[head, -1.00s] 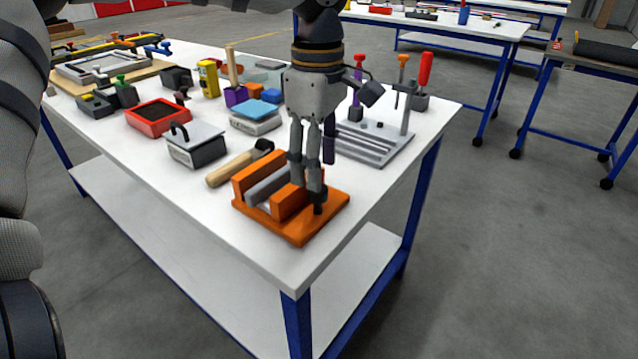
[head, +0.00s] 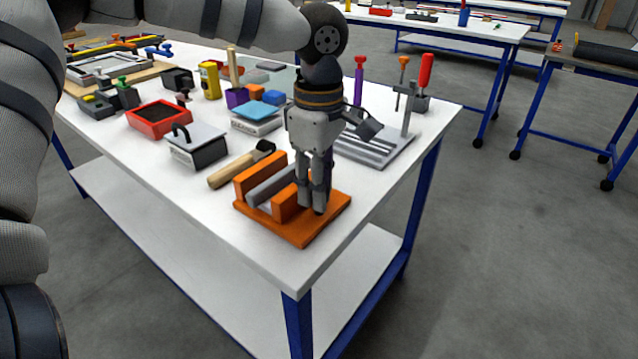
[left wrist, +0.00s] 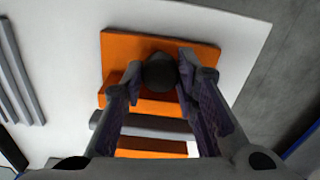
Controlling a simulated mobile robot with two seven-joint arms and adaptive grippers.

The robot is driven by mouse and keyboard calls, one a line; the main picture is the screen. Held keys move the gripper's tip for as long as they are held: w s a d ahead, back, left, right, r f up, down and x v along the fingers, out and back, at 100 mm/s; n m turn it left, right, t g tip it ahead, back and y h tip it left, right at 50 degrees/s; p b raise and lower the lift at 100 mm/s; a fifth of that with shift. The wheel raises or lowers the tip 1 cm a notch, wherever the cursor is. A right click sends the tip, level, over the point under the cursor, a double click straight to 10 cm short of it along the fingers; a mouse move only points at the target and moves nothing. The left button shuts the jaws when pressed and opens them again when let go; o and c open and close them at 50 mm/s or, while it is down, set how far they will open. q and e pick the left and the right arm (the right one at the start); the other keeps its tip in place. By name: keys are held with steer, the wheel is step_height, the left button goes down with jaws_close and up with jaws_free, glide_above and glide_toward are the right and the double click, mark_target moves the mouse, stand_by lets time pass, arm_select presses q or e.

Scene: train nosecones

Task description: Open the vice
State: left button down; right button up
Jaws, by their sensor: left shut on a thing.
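The orange vice (head: 300,232) sits at the near right corner of the white table. A grey bar (head: 268,189) lies between its tall back jaw (head: 252,172) and its shorter front jaw (head: 284,205). My left gripper (head: 313,210) points down at the vice's outer end, with its fingers shut around the dark round handle knob (left wrist: 160,72). The knob is mostly hidden by the fingers in the head view. The left wrist view shows one finger on each side of it. My right gripper is not in view.
A wooden-handled hammer (head: 238,168) lies just behind the vice. A grey slotted stand (head: 375,148) is at its right. A grey box with a black handle (head: 196,150) and a red tray (head: 158,122) stand further left. The table's near edge is close.

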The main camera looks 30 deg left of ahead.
arm_select(q)
steer(key=n, duration=0.3)
steer(key=shift+n, duration=2.1)
steer(key=c, duration=1.2)
jaws_free()
steer(key=shift+c, duration=0.2)
step_height(320, 180, up, 8)
